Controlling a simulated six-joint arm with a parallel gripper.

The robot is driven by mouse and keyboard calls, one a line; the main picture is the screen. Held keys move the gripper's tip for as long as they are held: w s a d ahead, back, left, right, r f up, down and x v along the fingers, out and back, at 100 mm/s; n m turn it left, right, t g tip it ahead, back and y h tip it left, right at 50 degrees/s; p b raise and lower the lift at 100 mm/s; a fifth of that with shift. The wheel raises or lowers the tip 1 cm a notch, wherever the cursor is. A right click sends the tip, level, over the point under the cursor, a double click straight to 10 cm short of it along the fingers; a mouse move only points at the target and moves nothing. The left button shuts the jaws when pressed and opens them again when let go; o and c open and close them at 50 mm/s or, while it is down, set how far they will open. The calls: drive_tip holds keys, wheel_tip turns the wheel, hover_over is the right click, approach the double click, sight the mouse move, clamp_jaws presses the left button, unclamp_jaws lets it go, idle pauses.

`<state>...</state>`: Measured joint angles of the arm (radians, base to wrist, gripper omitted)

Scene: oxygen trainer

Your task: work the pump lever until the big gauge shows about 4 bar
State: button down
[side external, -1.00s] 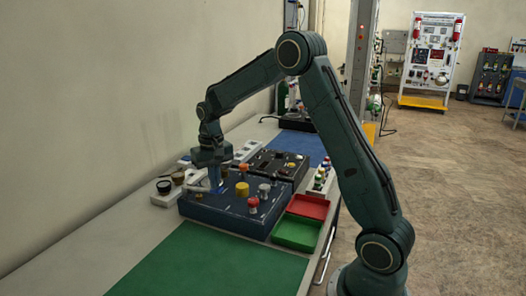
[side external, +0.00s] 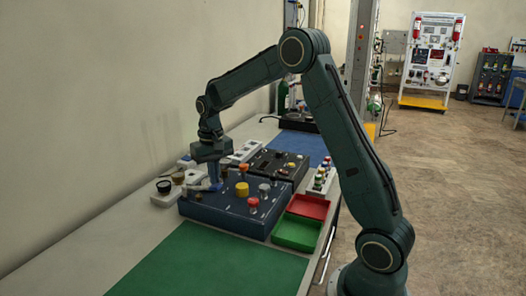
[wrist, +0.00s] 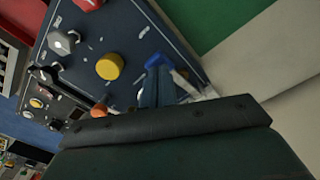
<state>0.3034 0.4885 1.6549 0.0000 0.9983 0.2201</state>
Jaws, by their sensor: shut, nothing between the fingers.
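The dark blue panel box (side external: 235,213) stands on the bench with several knobs on top. My gripper (side external: 214,179) points down over its back left part, its fingers shut with nothing between them. A pale blue and white part (side external: 202,187), perhaps the pump lever, lies beside the fingertips. In the wrist view, a bright blue piece (wrist: 157,61) shows at the tips of my gripper (wrist: 157,82), with white parts beside it. I cannot tell whether the fingers touch it. I cannot make out the big gauge or its reading in either view.
A yellow knob (side external: 242,189) and a red knob (side external: 253,202) stand near the gripper. A red tray (side external: 307,207) and a green tray (side external: 296,233) lie right of the box. White blocks with dark round tops stand at left. The green mat (side external: 205,262) is clear.

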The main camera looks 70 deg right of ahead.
wheel_tip(320, 180, up, 7)
drive_tip(key=shift+f, duration=0.15)
idle(0.7)
drive_tip(key=s+a+r+n+t, duration=0.3)
drive_tip(key=s+a+r, duration=0.55)
drive_tip(key=s, duration=0.45)
drive_tip(key=s+a+f+n+t, duration=0.1)
drive_tip(key=s+a, duration=0.1)
drive_tip(key=s, duration=0.5)
drive_tip(key=s+a+f+n+t, duration=0.1)
drive_tip(key=s+a+f+n, duration=0.1)
drive_tip(key=s, duration=0.5)
drive_tip(key=shift+s+a+f+t, duration=0.15)
drive_tip(key=shift+s+a+t, duration=0.2)
drive_tip(key=shift+a, duration=0.5)
